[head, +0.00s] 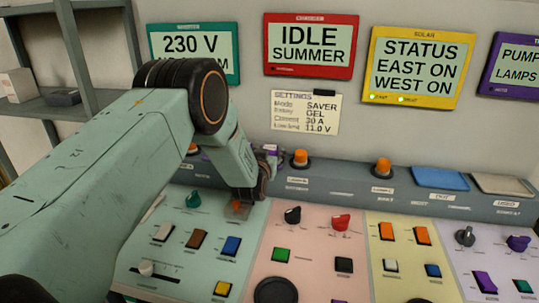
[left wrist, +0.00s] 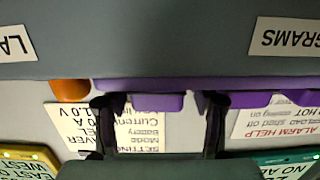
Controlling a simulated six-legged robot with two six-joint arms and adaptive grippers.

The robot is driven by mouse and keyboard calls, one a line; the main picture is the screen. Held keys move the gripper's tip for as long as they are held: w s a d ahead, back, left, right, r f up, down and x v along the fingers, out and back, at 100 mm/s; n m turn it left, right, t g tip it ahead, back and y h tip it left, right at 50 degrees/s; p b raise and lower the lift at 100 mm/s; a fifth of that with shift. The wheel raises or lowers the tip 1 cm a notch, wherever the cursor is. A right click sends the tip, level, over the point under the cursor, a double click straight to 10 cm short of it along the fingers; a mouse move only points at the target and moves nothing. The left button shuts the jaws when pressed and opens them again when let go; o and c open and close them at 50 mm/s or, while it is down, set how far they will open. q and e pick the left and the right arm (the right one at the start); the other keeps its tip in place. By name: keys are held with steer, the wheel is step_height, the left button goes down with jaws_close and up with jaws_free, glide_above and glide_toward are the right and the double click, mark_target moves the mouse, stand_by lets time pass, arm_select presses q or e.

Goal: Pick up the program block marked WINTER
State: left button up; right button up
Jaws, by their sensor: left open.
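My left gripper (head: 266,168) reaches over the back ledge of the console in the head view. In the left wrist view its two dark fingers (left wrist: 160,112) are apart, and a purple piece (left wrist: 157,102) shows between them. I cannot tell whether they touch it. A little purple (head: 271,149) also shows beside the gripper in the head view. No WINTER marking is readable, so I cannot tell which block this is. A label ending in "GRAMS" (left wrist: 288,38) is upside down on the ledge front. My right gripper is not in view.
The red-framed display (head: 311,45) reads IDLE SUMMER. A settings card (head: 305,113) hangs on the wall behind the gripper. Orange buttons (head: 299,158) stand on the ledge to the right.

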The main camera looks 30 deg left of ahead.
arm_select(q)
steer(key=shift+s+r, duration=0.1)
steer(key=shift+d, duration=0.15)
steer(key=shift+c, duration=1.4)
steer(key=c, duration=0.7)
steer(key=shift+c, duration=0.2)
